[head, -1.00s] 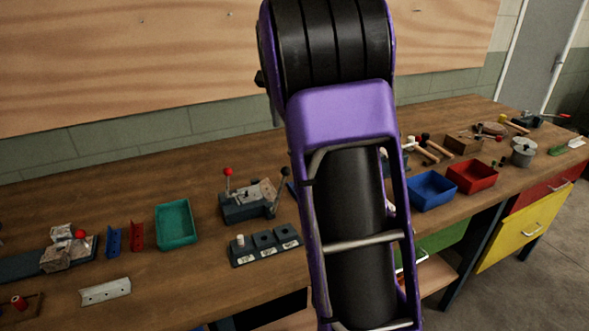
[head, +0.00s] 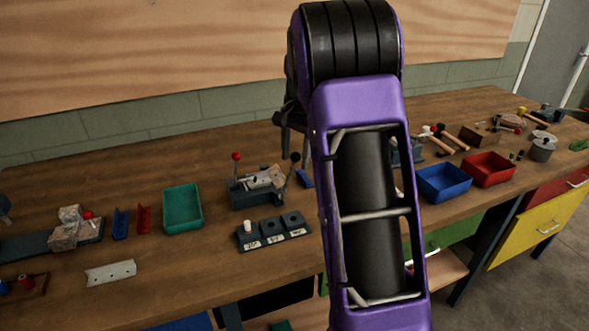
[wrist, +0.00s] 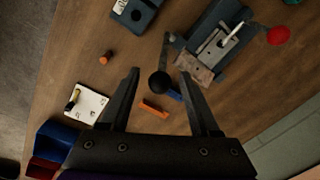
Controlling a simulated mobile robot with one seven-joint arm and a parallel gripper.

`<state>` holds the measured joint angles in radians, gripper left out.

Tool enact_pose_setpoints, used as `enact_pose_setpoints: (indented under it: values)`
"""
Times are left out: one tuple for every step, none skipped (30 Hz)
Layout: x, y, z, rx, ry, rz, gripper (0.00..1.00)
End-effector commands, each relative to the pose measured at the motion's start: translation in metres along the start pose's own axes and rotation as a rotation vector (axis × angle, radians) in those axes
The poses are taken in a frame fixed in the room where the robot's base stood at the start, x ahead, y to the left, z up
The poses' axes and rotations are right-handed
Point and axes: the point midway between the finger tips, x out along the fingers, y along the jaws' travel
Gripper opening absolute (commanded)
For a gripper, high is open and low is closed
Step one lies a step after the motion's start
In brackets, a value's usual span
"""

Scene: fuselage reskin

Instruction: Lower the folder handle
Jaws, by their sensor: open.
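The folder (head: 245,196) is a dark bench machine left of my arm in the head view. One lever has a red knob (head: 236,156). Another lever on its right has a black knob (head: 295,157) and leans up. In the wrist view the folder (wrist: 229,22) is at upper right, with its red knob (wrist: 278,34) to the right. The black knob (wrist: 159,83) of the handle appears between my fingertips. My gripper (wrist: 159,76) is open, with a finger on each side of the knob in the picture. I cannot tell the height gap.
A dark block with labelled sockets (head: 273,239) stands in front of the folder. A green tray (head: 182,207) is to its left. Blue (head: 443,183) and red (head: 488,169) bins are to the right. Small orange (wrist: 153,108) and blue parts lie below the knob in the wrist view.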

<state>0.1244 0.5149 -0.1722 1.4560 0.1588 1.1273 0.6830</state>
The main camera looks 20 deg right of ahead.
Motion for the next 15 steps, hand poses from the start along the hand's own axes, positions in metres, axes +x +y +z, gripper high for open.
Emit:
enact_pose_setpoints:
  values:
    - [0.01, 0.001, 0.001, 0.0, -0.002, 0.002, 0.63]
    - [0.015, 0.001, 0.001, 0.0, -0.002, 0.002, 0.63]
    - [0.02, 0.0, 0.0, 0.0, -0.002, 0.001, 0.63]
    - [0.024, 0.0, 0.0, 0.0, -0.002, 0.001, 0.63]
    - [0.027, 0.0, 0.0, 0.0, -0.002, 0.001, 0.63]
    - [0.03, 0.0, 0.0, 0.0, -0.001, 0.0, 0.63]
    - [0.032, 0.0, 0.0, 0.0, -0.001, 0.0, 0.63]
    - [0.034, 0.0, 0.0, 0.001, 0.0, 0.0, 0.63]
    - [0.035, 0.0, 0.0, 0.001, 0.0, 0.0, 0.63]
    - [0.036, 0.0, 0.0, 0.001, 0.0, 0.0, 0.63]
    - [0.037, 0.0, 0.0, 0.001, 0.0, 0.0, 0.63]
    - [0.037, 0.0, 0.0, 0.001, 0.0, 0.0, 0.63]
    - [0.037, 0.0, 0.0, 0.001, 0.0, -0.001, 0.63]
    - [0.038, 0.0, 0.0, 0.001, 0.0, -0.001, 0.63]
    - [0.037, 0.0, 0.0, 0.001, 0.0, -0.001, 0.63]
